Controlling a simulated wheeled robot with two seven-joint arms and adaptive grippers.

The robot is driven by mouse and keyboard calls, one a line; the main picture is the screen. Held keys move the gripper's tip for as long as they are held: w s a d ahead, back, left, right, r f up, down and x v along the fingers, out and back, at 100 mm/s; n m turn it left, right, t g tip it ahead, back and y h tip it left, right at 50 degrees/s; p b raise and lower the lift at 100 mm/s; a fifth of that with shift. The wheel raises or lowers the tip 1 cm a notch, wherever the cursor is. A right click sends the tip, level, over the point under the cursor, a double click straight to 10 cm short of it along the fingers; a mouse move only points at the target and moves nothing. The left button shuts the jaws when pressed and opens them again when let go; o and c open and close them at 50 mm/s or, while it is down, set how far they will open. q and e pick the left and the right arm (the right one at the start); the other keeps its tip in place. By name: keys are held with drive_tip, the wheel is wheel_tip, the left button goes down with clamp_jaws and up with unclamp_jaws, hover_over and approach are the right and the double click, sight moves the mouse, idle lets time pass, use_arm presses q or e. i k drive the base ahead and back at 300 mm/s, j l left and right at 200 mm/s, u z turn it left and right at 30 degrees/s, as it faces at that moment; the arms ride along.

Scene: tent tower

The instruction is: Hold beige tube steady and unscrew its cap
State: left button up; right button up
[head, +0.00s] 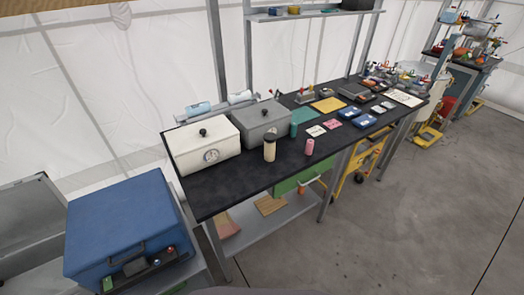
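A beige tube (269,151) stands upright on the dark workbench (235,187), in front of the grey box. Its dark cap (269,138) sits on its top. Neither of my grippers shows in the head view, and nothing is touching the tube.
A white box (205,144) with a dial and a grey box (262,121) stand behind the tube. A pink tube (309,147) and a teal tube (294,129) stand to its right. A blue case (124,228) is at lower left. The bench's front left is clear.

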sight(270, 149)
drive_tip(key=j+u, duration=0.4)
drive_tip(key=j, duration=1.05)
drive_tip(key=k, duration=0.05)
